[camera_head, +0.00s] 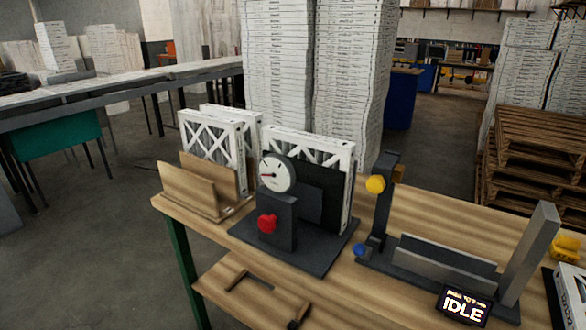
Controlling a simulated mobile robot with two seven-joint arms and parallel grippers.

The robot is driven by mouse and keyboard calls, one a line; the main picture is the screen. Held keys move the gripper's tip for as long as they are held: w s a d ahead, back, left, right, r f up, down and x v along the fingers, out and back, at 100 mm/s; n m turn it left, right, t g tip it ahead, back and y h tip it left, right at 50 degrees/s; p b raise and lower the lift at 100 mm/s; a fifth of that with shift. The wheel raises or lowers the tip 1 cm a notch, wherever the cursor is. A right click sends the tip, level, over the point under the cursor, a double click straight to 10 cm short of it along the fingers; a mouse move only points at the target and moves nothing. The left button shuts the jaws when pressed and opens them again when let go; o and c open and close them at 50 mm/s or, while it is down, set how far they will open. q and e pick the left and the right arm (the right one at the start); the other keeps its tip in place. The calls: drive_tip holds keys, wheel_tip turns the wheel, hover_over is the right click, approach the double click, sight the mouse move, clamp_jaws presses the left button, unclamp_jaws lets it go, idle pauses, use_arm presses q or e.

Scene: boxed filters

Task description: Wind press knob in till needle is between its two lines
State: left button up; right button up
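The press (310,225) stands on the wooden table in the middle, a dark frame on a dark base plate. A red knob (267,222) sits on the front of its dark upright block. Above the knob is a round white gauge (277,173) with a red needle pointing left. The gauge's lines are too small to make out. A white-framed filter (345,180) stands upright in the press, behind the dark plate. Neither of my grippers shows in the view.
A wooden rack (190,190) with white filters (212,140) stands left of the press. Right of it is a dark fixture (440,260) with a yellow knob (376,184), a blue knob (360,250) and a sign (464,305) reading IDLE. Tall stacks (320,70) rise behind.

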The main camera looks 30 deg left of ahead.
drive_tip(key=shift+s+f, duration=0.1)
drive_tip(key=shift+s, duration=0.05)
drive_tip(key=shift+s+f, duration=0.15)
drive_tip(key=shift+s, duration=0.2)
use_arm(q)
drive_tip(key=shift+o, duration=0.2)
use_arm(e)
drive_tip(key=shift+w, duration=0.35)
